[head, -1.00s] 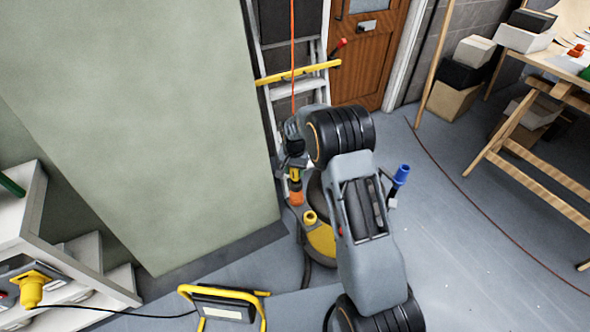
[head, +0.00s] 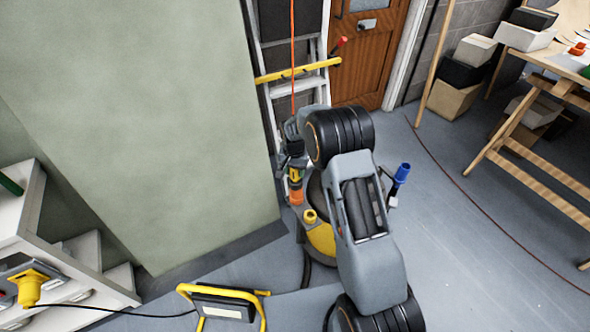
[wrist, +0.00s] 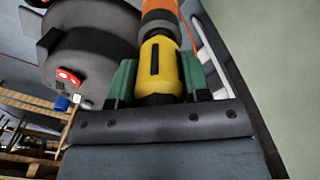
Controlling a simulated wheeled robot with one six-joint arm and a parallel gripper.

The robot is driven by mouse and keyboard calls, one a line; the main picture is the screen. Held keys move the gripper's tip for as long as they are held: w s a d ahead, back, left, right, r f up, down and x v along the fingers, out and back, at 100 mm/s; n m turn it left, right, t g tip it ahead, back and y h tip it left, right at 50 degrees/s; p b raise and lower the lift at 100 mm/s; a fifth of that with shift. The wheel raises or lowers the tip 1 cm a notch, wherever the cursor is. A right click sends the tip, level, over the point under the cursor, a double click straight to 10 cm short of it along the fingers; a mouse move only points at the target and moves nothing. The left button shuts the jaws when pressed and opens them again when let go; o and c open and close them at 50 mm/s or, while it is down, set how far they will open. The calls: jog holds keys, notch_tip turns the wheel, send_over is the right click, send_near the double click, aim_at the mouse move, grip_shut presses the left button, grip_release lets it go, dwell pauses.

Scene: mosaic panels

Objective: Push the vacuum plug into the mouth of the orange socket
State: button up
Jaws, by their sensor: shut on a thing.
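My gripper (head: 294,163) points down and is shut on the yellow vacuum plug (head: 295,175). In the wrist view, its green fingers (wrist: 157,84) clasp both sides of the yellow plug (wrist: 158,67), which has a black stripe. The orange socket (head: 296,196) is just below the plug in the head view. In the wrist view the orange socket (wrist: 159,10) is in line with the plug's far end, and they appear to meet. I cannot tell how deep the plug sits. The socket's mouth is hidden.
An orange cord (head: 292,60) hangs before a ladder (head: 297,88). A large green panel (head: 140,120) is at left. A yellow-framed lamp (head: 222,306) stands in front. Floor at right is mostly clear.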

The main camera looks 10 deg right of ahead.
jog(key=shift+f+b, duration=0.7)
jog(key=shift+f, duration=0.4)
jog(key=o, duration=1.3)
jog(key=shift+c, duration=0.2)
jog(key=shift+r, duration=0.1)
jog(key=r, duration=0.4)
jog(key=r+p, duration=0.1)
jog(key=r, duration=0.8)
jog(key=shift+a+r, duration=0.25)
jog(key=shift+r, duration=0.1)
